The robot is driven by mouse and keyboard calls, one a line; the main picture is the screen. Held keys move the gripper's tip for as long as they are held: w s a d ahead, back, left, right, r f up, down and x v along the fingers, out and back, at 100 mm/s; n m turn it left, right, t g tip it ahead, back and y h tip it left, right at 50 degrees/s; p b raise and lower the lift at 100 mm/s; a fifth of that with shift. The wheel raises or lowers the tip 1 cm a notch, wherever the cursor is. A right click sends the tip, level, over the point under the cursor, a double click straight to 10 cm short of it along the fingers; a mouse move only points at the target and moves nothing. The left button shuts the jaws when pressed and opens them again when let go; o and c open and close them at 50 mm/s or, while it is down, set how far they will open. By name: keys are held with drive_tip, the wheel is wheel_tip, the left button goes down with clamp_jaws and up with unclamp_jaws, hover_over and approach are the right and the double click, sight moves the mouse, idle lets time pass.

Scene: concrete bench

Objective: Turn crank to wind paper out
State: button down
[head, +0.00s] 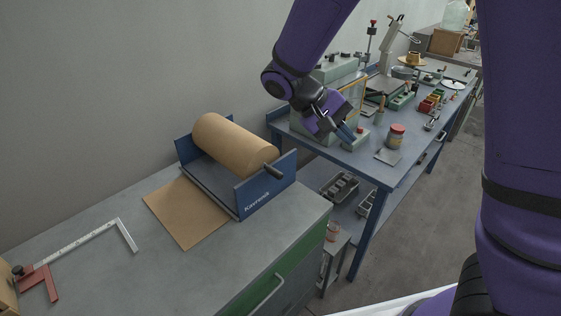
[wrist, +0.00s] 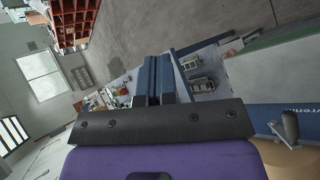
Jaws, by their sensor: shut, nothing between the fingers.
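The brown paper roll (head: 235,146) lies between the blue end plates of a dispenser (head: 263,192) on the grey bench. A sheet of paper (head: 186,213) extends from under it onto the bench top. The dark crank (head: 273,169) sticks out at the roll's right end, by the lettered plate. In the wrist view the crank (wrist: 289,125) shows at the right edge, with part of the roll (wrist: 295,160) below it. My gripper (head: 347,134) is shut and empty, to the right of the crank and apart from it. Its fingers (wrist: 153,75) are together in the wrist view.
A blue workbench (head: 375,160) stands behind my gripper, with a jar (head: 396,134), bins and tools on it. A red-and-silver square (head: 75,248) lies at the left of the grey bench.

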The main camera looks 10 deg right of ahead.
drive_tip(key=s+d+r+m+t+y, duration=0.1)
drive_tip(key=s+d+r+t+y, duration=0.2)
drive_tip(key=s+r+y, duration=0.3)
drive_tip(key=s+d+r+m+t+y, duration=0.1)
drive_tip(key=s+d+r+t+y, duration=0.2)
drive_tip(key=s+r, duration=0.4)
drive_tip(key=w+a+f+m, duration=0.2)
drive_tip(key=w+a, duration=0.1)
drive_tip(key=w, duration=0.4)
drive_tip(key=w+a+f+m+g, duration=0.1)
drive_tip(key=w+a+f+m, duration=0.1)
drive_tip(key=w+a+m, duration=0.3)
drive_tip(key=w+a+f, duration=0.2)
drive_tip(key=w, duration=0.6)
drive_tip(key=w+a+f+m+g, duration=0.2)
drive_tip(key=w+a+f+m, duration=0.1)
drive_tip(key=w+a+f, duration=0.4)
drive_tip(key=s+a+f, duration=0.1)
drive_tip(key=s+f, duration=0.2)
drive_tip(key=f, duration=1.1)
